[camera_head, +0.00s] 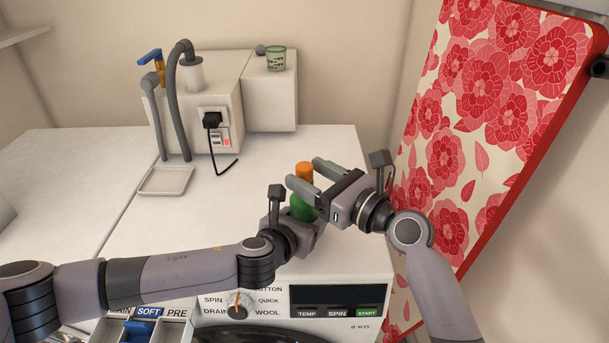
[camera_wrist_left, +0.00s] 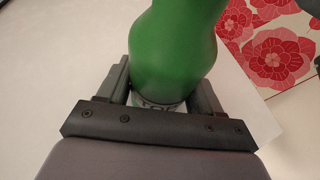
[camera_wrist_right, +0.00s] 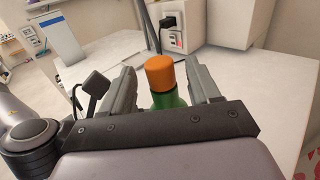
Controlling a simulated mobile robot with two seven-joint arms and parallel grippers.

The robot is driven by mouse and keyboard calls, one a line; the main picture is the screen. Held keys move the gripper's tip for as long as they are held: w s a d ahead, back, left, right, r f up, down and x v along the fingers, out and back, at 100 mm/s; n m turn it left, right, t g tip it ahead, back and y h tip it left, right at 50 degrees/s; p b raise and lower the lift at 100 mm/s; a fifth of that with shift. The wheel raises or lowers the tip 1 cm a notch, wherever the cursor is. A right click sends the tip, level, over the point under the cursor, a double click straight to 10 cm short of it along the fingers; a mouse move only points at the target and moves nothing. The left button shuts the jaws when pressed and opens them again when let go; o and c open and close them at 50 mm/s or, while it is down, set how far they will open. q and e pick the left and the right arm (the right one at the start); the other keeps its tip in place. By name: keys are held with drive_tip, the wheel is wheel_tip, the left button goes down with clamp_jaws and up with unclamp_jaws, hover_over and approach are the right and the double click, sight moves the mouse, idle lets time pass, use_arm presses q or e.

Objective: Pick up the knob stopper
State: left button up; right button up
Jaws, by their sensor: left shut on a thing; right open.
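A green bottle (camera_head: 303,209) with an orange cylindrical stopper (camera_head: 304,170) on top stands upright over the front of the white washing machine. My left gripper (camera_wrist_left: 162,88) is shut on the bottle's lower part, which bulges above its fingers in the left wrist view. My right gripper (camera_head: 303,172) is open, with its fingers extended toward the stopper. In the right wrist view the orange stopper (camera_wrist_right: 160,73) shows between and just beyond the finger tips, with a gap on each side.
A white box with grey hoses (camera_head: 172,95), a black plug (camera_head: 211,120) and its cable stands behind. A shallow tray (camera_head: 166,181) lies to its left. A red floral board (camera_head: 480,120) leans at right. The white top (camera_head: 235,200) between is clear.

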sight(304, 165)
drive_tip(key=shift+x, duration=1)
drive_tip(key=c, duration=1)
drive_tip(key=shift+r, duration=0.1)
drive_tip(key=shift+r, duration=4.85)
use_arm(q)
drive_tip(key=o, duration=1.2)
